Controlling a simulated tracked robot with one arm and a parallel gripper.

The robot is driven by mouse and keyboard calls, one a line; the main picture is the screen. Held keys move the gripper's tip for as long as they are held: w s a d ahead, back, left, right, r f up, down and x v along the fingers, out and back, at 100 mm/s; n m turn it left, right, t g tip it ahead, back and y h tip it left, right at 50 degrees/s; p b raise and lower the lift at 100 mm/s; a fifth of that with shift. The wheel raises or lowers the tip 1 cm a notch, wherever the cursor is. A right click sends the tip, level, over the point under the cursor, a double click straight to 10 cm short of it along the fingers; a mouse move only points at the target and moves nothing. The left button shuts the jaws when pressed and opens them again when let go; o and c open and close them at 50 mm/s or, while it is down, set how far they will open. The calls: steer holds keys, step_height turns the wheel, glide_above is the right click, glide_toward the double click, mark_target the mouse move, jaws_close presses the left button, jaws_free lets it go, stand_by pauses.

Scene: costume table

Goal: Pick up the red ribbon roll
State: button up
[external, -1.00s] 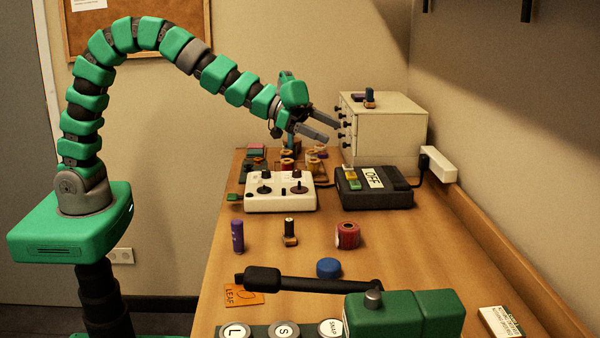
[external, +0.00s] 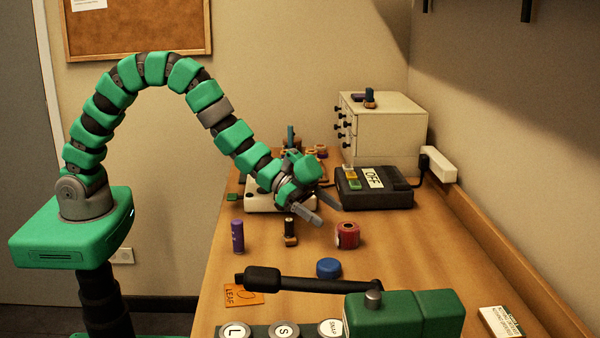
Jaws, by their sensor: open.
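The red ribbon roll (external: 348,235) stands on the wooden table, right of the middle, with a pale top rim and its red side showing. My gripper (external: 330,212) is just behind and above it, at its upper left in the picture. The two grey fingers are spread apart with nothing between them. One finger points toward the roll; I cannot tell exactly how far it is from the roll. The roll itself is not covered.
A small dark-and-gold spool (external: 290,232) and a purple tube (external: 237,236) stand left of the roll. A blue disc (external: 328,267) lies in front, near a black lever (external: 300,284). A black box marked OFF (external: 385,196) sits behind.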

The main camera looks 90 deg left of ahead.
mark_target(344, 225)
steer(key=shift+x, duration=3.15)
steer(key=c, duration=1.1)
